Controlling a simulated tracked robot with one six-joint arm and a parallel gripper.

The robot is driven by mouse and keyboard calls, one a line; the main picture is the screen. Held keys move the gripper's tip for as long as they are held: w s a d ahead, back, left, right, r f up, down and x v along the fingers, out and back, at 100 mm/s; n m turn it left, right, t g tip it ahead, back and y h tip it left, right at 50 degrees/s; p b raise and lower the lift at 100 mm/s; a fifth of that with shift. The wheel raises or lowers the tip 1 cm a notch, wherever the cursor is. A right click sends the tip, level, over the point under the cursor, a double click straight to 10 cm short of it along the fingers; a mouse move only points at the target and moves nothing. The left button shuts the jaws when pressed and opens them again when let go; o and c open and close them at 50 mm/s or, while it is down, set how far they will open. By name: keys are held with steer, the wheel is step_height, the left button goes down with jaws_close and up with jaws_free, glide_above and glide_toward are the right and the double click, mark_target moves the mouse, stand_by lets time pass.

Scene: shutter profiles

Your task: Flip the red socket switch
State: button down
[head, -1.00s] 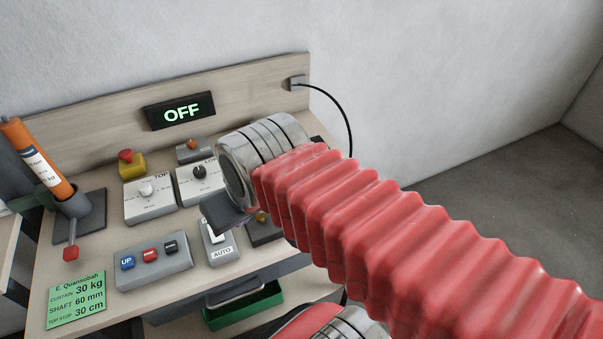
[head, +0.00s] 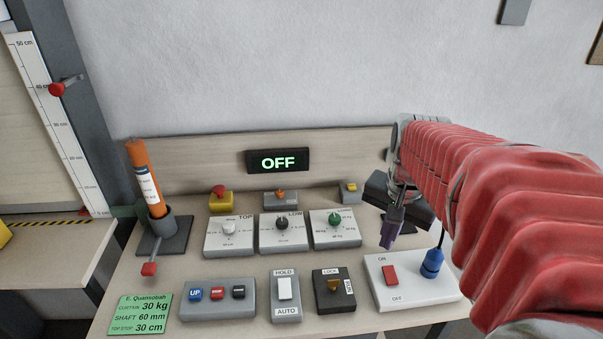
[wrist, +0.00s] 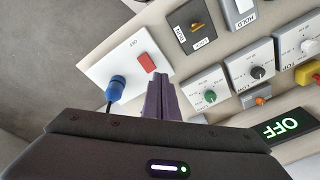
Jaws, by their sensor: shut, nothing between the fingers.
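The red socket switch (head: 390,275) is a rocker on a white socket plate (head: 420,298) at the front right of the bench, between ON and OFF marks. A blue plug (head: 432,264) stands in the same plate to its right. My gripper (head: 387,244) is shut and empty, pointing down above and behind the switch. In the wrist view the red switch (wrist: 147,62) lies just beyond the purple fingertips (wrist: 161,80). I cannot tell whether they touch it, though the head view shows a gap.
The lit display (head: 278,160) reads OFF. A lock switch (head: 333,290), a HOLD/AUTO switch (head: 286,295) and a green dial (head: 335,220) stand left of the socket plate. An orange cylinder (head: 147,180) stands at the left.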

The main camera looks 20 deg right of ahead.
mark_target(390, 274)
steer(key=shift+w+d+r+m+g+y, duration=0.15)
steer(key=shift+d+r+m, duration=0.4)
steer(key=shift+m, duration=1.05)
steer(key=shift+w+d+r+m+g+y, duration=0.1)
steer(key=shift+w+d+r+m+g, duration=0.15)
steer(key=shift+d+m, duration=1)
steer(key=shift+w+d+r+m+g+y, duration=0.15)
steer(key=shift+d+r+m, duration=0.25)
steer(key=shift+m, duration=1.55)
steer(key=shift+f, duration=0.1)
steer(key=f, duration=1.3)
steer(key=shift+w+f, duration=0.2)
steer(key=shift+f, duration=0.2)
steer(key=shift+d+f, duration=0.1)
steer(key=shift+d, duration=0.05)
steer(key=shift+s+a+r, duration=0.25)
steer(key=shift+s+a, duration=0.1)
steer(key=shift+s, duration=0.35)
